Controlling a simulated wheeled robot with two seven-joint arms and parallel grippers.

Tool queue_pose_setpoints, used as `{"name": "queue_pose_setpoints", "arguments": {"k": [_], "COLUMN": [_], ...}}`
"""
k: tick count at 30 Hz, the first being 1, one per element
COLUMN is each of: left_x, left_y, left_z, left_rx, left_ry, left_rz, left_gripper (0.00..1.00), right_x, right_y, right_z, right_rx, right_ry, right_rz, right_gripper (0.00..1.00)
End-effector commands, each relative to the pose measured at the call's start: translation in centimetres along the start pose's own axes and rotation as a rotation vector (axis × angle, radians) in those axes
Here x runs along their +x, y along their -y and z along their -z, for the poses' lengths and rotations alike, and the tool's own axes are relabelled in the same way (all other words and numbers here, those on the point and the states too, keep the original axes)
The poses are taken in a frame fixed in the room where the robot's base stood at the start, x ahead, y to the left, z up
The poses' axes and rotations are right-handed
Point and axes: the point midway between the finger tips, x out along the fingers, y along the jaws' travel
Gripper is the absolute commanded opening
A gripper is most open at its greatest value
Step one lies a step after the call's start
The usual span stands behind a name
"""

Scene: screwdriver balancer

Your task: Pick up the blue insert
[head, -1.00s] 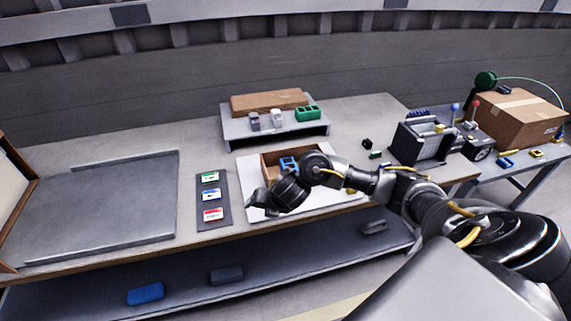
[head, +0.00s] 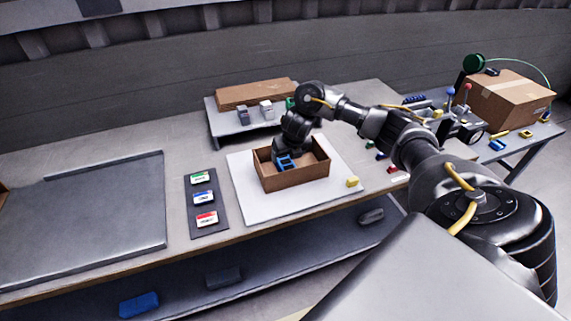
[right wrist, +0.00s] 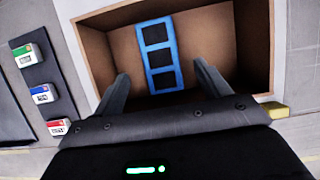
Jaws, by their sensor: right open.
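The blue insert (head: 285,162) is a small frame with several square openings. It lies inside an open cardboard box (head: 294,181) on a white board. In the right wrist view the insert (right wrist: 160,56) stands out against the box's brown inside (right wrist: 217,27). My right gripper (head: 286,153) is over the box, pointing down at the insert. In the right wrist view its two fingers (right wrist: 160,84) are apart, one on each side of the insert's near end, with nothing between them held. Whether the fingertips touch the insert cannot be told. My left gripper is not in view.
A dark strip with green, blue and red labelled cards (head: 203,199) lies left of the white board (head: 241,190). A yellow block (head: 352,181) sits at the board's right. A raised grey shelf (head: 225,123) stands behind. A large carton (head: 505,98) is at right.

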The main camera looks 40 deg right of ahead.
Motion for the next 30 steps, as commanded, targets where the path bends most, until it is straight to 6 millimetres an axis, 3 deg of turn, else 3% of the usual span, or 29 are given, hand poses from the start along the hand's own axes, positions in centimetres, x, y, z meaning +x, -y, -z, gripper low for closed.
{"name": "queue_pose_setpoints", "arguments": {"k": [1, 8, 18, 30], "left_x": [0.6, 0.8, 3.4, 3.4], "left_y": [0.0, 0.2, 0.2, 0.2], "left_z": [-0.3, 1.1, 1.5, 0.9], "left_rx": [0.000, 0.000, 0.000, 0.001], "left_ry": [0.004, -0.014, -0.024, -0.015], "left_rz": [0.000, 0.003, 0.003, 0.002], "left_gripper": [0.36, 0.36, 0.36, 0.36], "right_x": [0.8, 1.2, 5.8, 6.2], "right_y": [0.0, 0.0, 0.1, 0.1], "right_z": [0.2, 0.0, 0.2, 0.0], "right_rx": [0.002, 0.001, 0.002, 0.000], "right_ry": [-0.002, -0.001, -0.003, 0.000], "right_rz": [-0.001, 0.000, -0.002, 0.000], "right_gripper": [0.75, 0.75, 0.75, 0.75]}}
